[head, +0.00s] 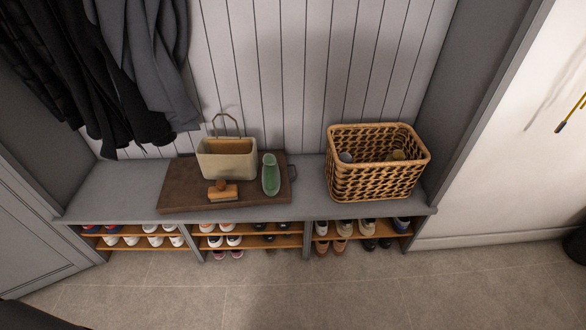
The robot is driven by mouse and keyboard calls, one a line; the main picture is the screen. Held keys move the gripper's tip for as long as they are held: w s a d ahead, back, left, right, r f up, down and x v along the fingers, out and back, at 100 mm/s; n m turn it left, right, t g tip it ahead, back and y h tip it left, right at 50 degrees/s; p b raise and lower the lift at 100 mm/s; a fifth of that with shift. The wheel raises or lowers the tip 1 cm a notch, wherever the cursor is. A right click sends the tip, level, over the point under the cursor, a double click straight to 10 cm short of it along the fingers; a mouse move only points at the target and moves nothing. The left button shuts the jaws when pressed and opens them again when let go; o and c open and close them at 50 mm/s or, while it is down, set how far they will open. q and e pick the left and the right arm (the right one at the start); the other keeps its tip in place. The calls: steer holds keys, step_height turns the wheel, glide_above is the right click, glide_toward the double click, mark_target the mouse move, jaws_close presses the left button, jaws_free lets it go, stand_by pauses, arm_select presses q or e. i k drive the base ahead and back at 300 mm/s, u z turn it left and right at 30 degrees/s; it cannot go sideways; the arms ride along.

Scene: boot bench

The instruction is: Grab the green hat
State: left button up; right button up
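I see no clear green hat in the head view. The only plainly green thing is a long, narrow, rounded object (270,175), shaped more like a shoe or shoehorn, on the right part of a brown board (180,190) on the bench. Neither of my grippers is in view.
A beige caddy (228,158) with a raised handle and a wooden brush (222,190) stand on the board. Shoes fill the shelves below. Dark coats (150,60) hang at upper left. The floor ahead is clear.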

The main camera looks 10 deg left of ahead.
mark_target(271, 177)
steer(key=z, duration=1.4)
steer(key=i, duration=2.55)
steer(key=u, duration=2.45)
